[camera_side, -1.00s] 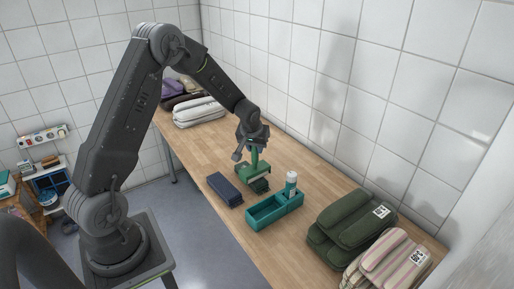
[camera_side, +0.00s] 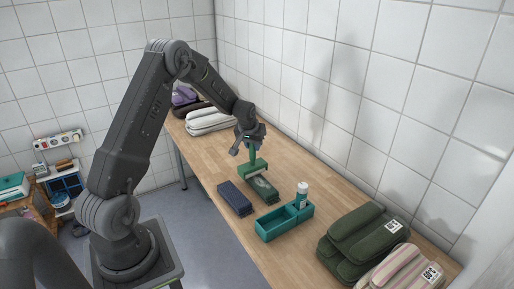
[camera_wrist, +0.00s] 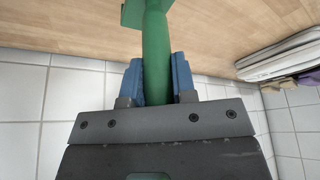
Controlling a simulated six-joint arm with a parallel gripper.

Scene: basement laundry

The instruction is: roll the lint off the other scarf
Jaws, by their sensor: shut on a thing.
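My gripper (camera_side: 250,138) is shut on the handle of a green lint roller (camera_side: 254,168), which hangs head down. The wrist view shows the green handle (camera_wrist: 156,50) between the blue finger pads. A dark green folded scarf (camera_side: 264,191) lies on the table with a paler patch on top. The roller head is over the scarf's far end; I cannot tell whether it touches. A navy folded scarf (camera_side: 235,199) lies to the left, apart from the roller.
A teal caddy (camera_side: 272,232) with a white-capped bottle (camera_side: 302,194) stands just in front of the scarves. Green folded textiles (camera_side: 356,240) and a striped stack (camera_side: 405,272) lie at the near right. White folded textiles (camera_side: 209,121) lie at the far end. The wall runs along the right.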

